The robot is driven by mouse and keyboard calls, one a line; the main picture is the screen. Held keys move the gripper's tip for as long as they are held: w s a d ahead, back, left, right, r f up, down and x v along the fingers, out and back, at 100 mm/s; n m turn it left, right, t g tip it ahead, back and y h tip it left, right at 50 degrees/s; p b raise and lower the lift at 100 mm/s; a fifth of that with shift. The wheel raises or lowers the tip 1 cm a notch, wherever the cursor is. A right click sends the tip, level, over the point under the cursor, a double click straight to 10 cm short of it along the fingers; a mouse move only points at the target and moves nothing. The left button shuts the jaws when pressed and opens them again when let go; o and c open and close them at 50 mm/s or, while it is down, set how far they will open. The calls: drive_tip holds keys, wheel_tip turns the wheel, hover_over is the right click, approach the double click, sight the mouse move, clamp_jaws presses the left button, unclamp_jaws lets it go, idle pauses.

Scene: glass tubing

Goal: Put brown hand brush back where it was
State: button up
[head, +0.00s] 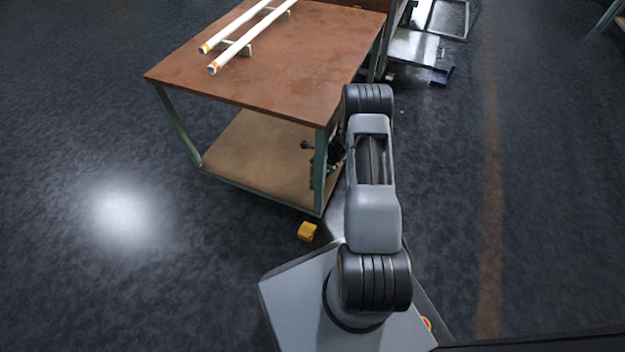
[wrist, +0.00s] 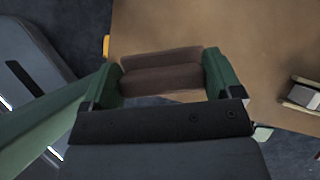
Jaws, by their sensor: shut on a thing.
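The brown hand brush (wrist: 160,76) is between the two green fingers of my gripper (wrist: 163,72) in the wrist view. The gripper is shut on it, one finger at each end. The brush is over or at the edge of the tan lower shelf (wrist: 265,45) of the table; I cannot tell whether it touches it. In the head view my gripper (head: 318,160) is at the right end of the lower shelf (head: 245,150), partly hidden by a table leg and my arm. The brush cannot be made out in the head view.
Two long white tubes (head: 245,42) lie on supports on the table's brown top (head: 290,75). A green table leg (wrist: 45,130) runs close beside my gripper. A yellow object (head: 307,231) is on the floor. A small pale-and-dark object (wrist: 302,95) shows at the right. The shelf looks largely bare.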

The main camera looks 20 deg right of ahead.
drive_tip(key=shift+w+a+f, duration=0.1)
drive_tip(key=shift+a+f, duration=0.1)
drive_tip(key=shift+f, duration=0.1)
drive_tip(key=f+b, duration=0.3)
drive_tip(key=f, duration=0.1)
drive_tip(key=shift+w+a, duration=0.1)
drive_tip(key=shift+a, duration=0.15)
drive_tip(key=shift+r, duration=0.2)
drive_tip(key=shift+f, duration=0.1)
drive_tip(key=o, duration=0.7)
drive_tip(key=p+v, duration=0.6)
drive_tip(key=v, duration=0.6)
